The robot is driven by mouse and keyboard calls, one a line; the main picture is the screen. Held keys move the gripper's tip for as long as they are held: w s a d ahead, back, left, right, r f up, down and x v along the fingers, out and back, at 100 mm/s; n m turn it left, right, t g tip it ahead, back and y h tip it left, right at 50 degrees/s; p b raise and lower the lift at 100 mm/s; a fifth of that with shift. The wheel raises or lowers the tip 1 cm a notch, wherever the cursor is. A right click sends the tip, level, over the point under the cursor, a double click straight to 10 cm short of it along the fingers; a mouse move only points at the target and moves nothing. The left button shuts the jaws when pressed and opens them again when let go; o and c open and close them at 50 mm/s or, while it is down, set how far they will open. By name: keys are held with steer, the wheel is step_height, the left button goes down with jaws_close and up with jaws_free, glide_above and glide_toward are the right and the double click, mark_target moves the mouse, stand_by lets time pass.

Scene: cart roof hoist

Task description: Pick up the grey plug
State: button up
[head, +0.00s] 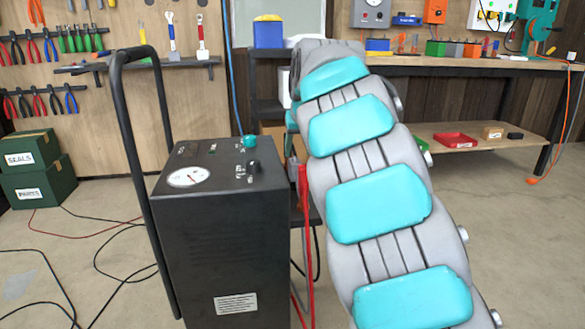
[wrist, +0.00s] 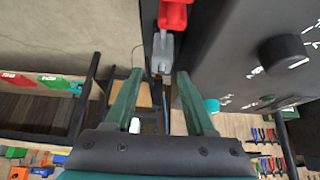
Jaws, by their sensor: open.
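In the wrist view the grey plug (wrist: 162,50) sits at the end of a red part (wrist: 173,15), close beside the dark side of the cart. My gripper (wrist: 159,74) has its two green fingers apart, pointing toward the plug. The plug shows in the gap just beyond the fingertips, with nothing held between them. I cannot tell whether a finger touches it. In the head view the black cart (head: 225,255) stands left of my arm, with a red upright part (head: 305,195) at its right side.
The cart has a gauge (head: 188,177), a black knob (head: 253,167) and a tall black handle (head: 122,130). Cables lie on the floor at left, near green boxes (head: 40,185). A workbench (head: 450,65) and a black shelf (head: 268,85) stand behind. The floor at right is clear.

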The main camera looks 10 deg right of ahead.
mark_target(295, 161)
steer(key=x, duration=0.7)
steer(key=shift+w+a+f, duration=0.1)
steer(key=shift+w+f, duration=0.1)
steer(key=shift+f, duration=0.05)
steer(key=shift+r, duration=0.1)
jaws_close()
stand_by(0.5)
